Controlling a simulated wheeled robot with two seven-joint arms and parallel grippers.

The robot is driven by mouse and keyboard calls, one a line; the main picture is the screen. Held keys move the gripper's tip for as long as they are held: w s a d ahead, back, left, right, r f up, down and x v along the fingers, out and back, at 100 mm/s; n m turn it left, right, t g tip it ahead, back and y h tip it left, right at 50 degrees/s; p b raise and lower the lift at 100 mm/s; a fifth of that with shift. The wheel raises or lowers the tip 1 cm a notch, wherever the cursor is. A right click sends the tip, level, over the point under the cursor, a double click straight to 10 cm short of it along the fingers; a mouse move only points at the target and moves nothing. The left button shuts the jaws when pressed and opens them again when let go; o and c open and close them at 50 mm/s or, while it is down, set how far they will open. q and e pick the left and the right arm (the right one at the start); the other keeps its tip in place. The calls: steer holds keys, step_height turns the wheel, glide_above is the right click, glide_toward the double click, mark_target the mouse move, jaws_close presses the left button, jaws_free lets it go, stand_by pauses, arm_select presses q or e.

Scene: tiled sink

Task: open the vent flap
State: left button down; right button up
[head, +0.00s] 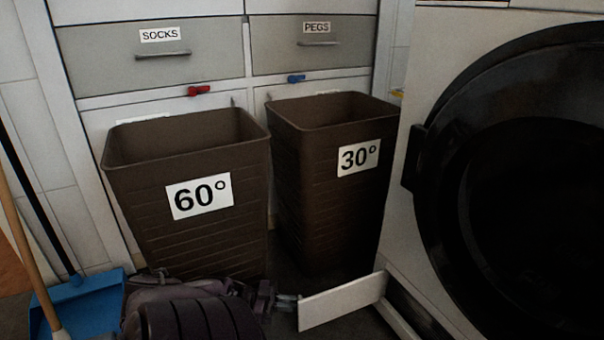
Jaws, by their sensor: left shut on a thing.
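The vent flap (342,301) is a flat white panel low at the front of the white machine, at the bottom of the head view. It stands out at an angle from the machine's base, and a dark recess (418,318) shows to its right. My left gripper (291,300) comes in from the lower left and is shut on the left edge of the flap. The gripper is small and dark here, so the exact grip is hard to see. My right gripper is out of view.
The machine's round black door (520,180) fills the right side. Two brown baskets, marked 60° (225,160) and 30° (325,210), stand behind my left gripper. A blue dustpan (85,300) and a broom handle (25,245) are at the lower left. Drawers (150,68) line the back.

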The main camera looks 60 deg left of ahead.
arm_select(q)
steer(key=shift+w+a+r+m+h, duration=0.2)
steer(key=shift+w+r+m+h, duration=0.1)
steer(key=shift+w, duration=0.15)
steer(key=c, duration=1.6)
jaws_free()
steer(key=shift+w+d, duration=0.1)
steer(key=shift+w, duration=0.1)
steer(key=shift+c, duration=0.2)
steer(key=shift+o, duration=0.7)
steer(key=shift+s+f, duration=0.15)
steer(key=shift+s, duration=0.15)
